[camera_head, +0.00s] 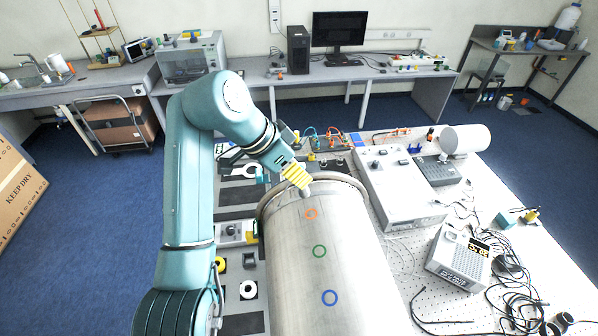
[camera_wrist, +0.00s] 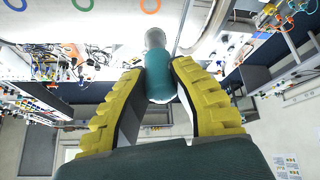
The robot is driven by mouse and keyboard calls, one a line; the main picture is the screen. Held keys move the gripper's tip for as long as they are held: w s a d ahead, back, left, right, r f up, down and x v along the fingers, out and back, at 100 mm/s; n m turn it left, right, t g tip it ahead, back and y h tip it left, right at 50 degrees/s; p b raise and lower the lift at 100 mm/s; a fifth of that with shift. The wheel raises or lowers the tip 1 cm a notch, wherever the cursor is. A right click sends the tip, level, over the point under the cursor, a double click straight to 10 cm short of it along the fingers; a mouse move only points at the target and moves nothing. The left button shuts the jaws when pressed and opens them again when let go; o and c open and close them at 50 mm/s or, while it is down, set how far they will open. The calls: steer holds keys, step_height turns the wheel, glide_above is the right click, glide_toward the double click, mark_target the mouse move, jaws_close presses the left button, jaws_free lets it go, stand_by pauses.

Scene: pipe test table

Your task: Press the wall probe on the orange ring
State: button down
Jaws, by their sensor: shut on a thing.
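The orange ring (camera_head: 312,214) is the farthest of three rings on the top of a large grey pipe (camera_head: 345,262); it also shows at the top of the wrist view (camera_wrist: 150,5). My gripper (camera_head: 301,180) has yellow ribbed fingers and is above the far end of the pipe, beyond the orange ring. In the wrist view my gripper (camera_wrist: 162,80) is shut on the wall probe (camera_wrist: 158,65), which has a teal body and a rounded grey tip. The grey tip points toward the pipe. I cannot tell if it touches the surface; it is apart from the orange ring.
A green ring (camera_head: 320,251) and a blue ring (camera_head: 330,298) are nearer on the pipe. A tool tray (camera_head: 249,290) lies left of the pipe.

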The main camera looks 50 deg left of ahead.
mark_target(303, 196)
steer(key=shift+w+d+f+b, duration=0.15)
steer(key=shift+f+b, duration=0.2)
steer(key=shift+f, duration=0.55)
steer(key=shift+w+d+f+b, duration=0.15)
steer(key=shift+f+b, duration=0.25)
steer(key=shift+f, duration=0.5)
steer(key=shift+w+d+f+b, duration=0.15)
steer(key=shift+f+b, duration=0.2)
steer(key=shift+f, duration=0.55)
steer(key=shift+a, duration=0.1)
steer(key=shift+r+p, duration=0.1)
steer(key=shift+p, duration=0.6)
steer(key=shift+w+f+b, duration=0.15)
steer(key=shift+f+b, duration=0.05)
steer(key=shift+f, duration=0.6)
steer(key=shift+w+f+b, duration=0.1)
steer(key=shift+f+b, duration=0.05)
steer(key=shift+f, duration=0.65)
steer(key=shift+s+r+p, duration=0.15)
steer(key=shift+r+p, duration=0.35)
steer(key=shift+r, duration=0.35)
steer(key=shift+s+r+p, duration=0.1)
steer(key=shift+r+p, duration=0.35)
steer(key=shift+r, duration=0.35)
steer(key=shift+s+a+r, duration=0.1)
steer(key=shift+r, duration=0.6)
steer(key=shift+s+a+r, duration=0.1)
steer(key=shift+r, duration=0.6)
steer(key=shift+d, duration=0.1)
